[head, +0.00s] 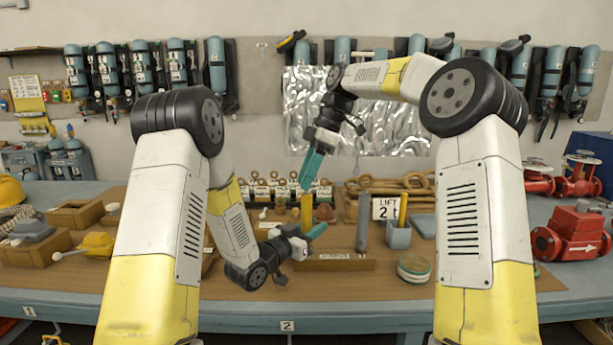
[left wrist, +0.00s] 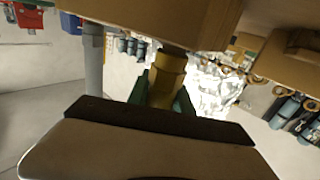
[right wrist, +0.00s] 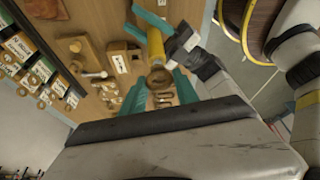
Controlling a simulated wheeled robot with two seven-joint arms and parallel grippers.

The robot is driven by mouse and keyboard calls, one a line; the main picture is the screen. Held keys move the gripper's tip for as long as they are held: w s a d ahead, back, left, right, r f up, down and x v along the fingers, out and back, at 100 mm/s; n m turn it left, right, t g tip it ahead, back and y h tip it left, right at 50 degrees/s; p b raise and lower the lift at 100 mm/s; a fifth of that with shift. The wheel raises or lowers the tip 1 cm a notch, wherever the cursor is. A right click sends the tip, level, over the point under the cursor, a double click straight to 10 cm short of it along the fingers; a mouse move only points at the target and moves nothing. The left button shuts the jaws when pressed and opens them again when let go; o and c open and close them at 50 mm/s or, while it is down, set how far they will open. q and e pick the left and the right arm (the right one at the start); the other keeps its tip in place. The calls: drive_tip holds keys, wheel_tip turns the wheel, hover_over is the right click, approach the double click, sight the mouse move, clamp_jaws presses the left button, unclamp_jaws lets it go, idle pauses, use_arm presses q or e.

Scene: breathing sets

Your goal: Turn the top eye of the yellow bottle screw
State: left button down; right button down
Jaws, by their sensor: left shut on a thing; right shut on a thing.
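The yellow bottle screw (head: 307,212) stands upright over the middle of the workbench. Its top eye (right wrist: 158,77) is a brownish ring, seen from above in the right wrist view. My right gripper (head: 308,184) points down from above, shut on the top eye, with a teal finger on either side of it in the right wrist view (right wrist: 160,90). My left gripper (head: 316,233) comes in low from the left, shut on the yellow body, which shows between its fingers in the left wrist view (left wrist: 166,78). The screw's lower end is hidden in the head view.
A wooden block (head: 345,263) lies in front of the screw. A grey cylinder (head: 363,225), a LIFT 2 sign (head: 385,208) and a grey holder (head: 398,237) with a yellow piece stand to the right. A round striped tin (head: 413,268) lies nearer. Labelled eye fittings (head: 285,190) line the back.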

drive_tip(key=n, duration=0.2)
drive_tip(key=n+g, duration=0.1)
drive_tip(key=n+g+h, duration=0.1)
drive_tip(key=n, duration=0.1)
drive_tip(key=shift+f+n, duration=0.25)
drive_tip(key=shift+n, duration=0.05)
drive_tip(key=n+g+h, duration=0.1)
drive_tip(key=n, duration=0.3)
drive_tip(key=shift+d+n, duration=0.1)
drive_tip(key=shift+n, duration=0.2)
drive_tip(key=shift+h, duration=0.3)
drive_tip(key=c, duration=0.9)
unclamp_jaws()
drive_tip(key=shift+r, duration=0.15)
